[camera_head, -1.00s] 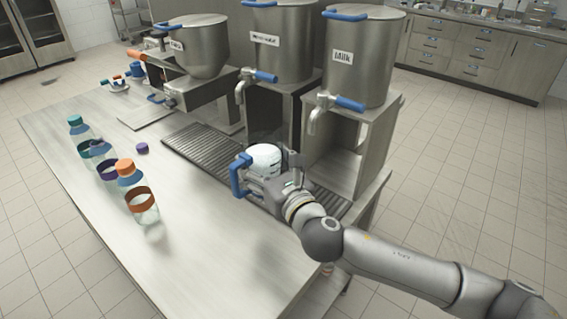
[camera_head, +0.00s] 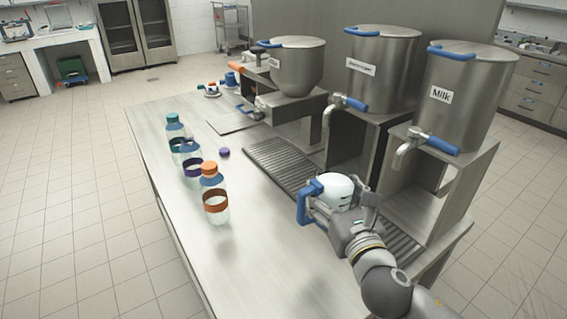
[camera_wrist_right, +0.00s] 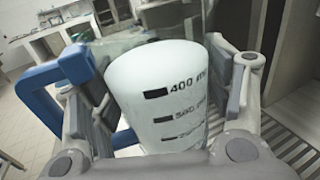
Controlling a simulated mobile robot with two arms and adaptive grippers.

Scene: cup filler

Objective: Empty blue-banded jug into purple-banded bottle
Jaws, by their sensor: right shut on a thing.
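The blue-banded jug (camera_head: 333,185) has a blue handle (camera_head: 309,203) and white contents. In the right wrist view the jug (camera_wrist_right: 155,90) shows volume marks, with 400 ml near the top. My right gripper (camera_head: 340,198) is shut on the jug, one finger on each side, near the right part of the counter by the drip grate. The purple-banded bottle (camera_head: 190,168) stands upright in the row at the left, between the teal-capped and orange-banded bottles. It shows no purple cap on top and is partly hidden by the orange-capped bottle. My left gripper is out of view.
A purple cap (camera_head: 224,152) lies beside the row. The orange-capped bottle (camera_head: 214,196) stands in front, the teal-capped one (camera_head: 173,130) behind. The milk dispenser's tap (camera_head: 404,155) hangs right of the jug. The counter (camera_head: 262,240) between jug and bottles is clear.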

